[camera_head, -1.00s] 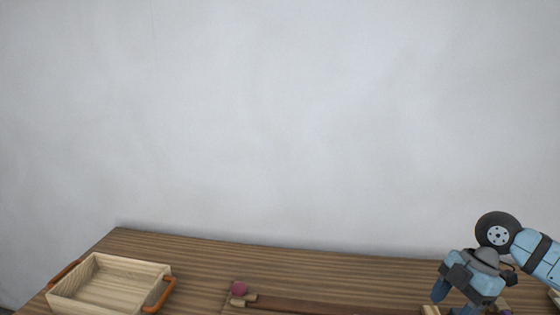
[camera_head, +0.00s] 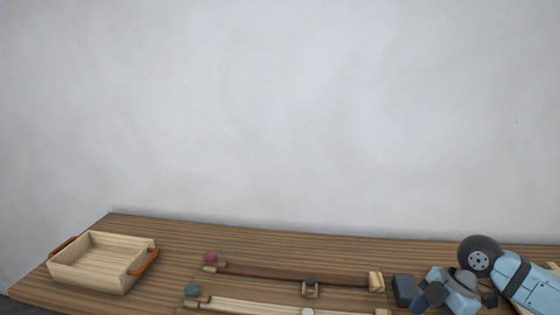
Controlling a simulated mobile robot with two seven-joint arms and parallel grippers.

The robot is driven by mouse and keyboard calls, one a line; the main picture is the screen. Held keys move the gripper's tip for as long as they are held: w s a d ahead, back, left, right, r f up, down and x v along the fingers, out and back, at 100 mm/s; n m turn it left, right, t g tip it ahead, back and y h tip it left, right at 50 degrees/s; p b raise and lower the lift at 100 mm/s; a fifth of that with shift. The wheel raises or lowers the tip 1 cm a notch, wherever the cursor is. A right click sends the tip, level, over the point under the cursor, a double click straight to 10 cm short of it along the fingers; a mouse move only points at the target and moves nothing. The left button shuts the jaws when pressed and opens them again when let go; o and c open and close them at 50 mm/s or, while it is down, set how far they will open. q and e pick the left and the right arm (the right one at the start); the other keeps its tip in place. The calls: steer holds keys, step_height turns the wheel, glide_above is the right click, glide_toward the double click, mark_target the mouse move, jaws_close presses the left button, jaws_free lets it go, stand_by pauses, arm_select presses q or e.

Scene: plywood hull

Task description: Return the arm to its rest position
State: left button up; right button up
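My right arm comes in from the right edge in the head view, low over the right end of the table. Its gripper (camera_head: 418,298) hangs at the bottom right, beside the end of the wooden rails. The fingers are small and partly overlapped, so I cannot tell whether they are open or shut or hold anything. My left arm and gripper are not in view.
The wooden table (camera_head: 180,232) stands against a bare wall. A wooden tray (camera_head: 88,280) with orange handles sits at left. A dark rail (camera_head: 270,271) and a pale rail (camera_head: 250,305) carry small blocks and coloured knobs (camera_head: 210,258).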

steer(key=s+a+f+m+t+y, duration=0.1)
steer(key=s+a+f+m+t, duration=0.25)
steer(key=a+f+m, duration=0.4)
steer(key=s+a+f+m+t, duration=0.35)
steer(key=a+f, duration=0.45)
steer(key=f, duration=0.5)
steer(key=s+f+m+t+h, duration=0.25)
steer(key=s+f+m, duration=0.3)
steer(key=s, duration=0.35)
arm_select(q)
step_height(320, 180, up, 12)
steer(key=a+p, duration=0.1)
steer(key=p, duration=1.2)
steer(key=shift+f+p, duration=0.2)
steer(key=shift+p, duration=0.15)
arm_select(e)
step_height(320, 180, up, 13)
steer(key=d+t, duration=0.1)
steer(key=shift+s+d, duration=0.15)
steer(key=shift+s, duration=0.25)
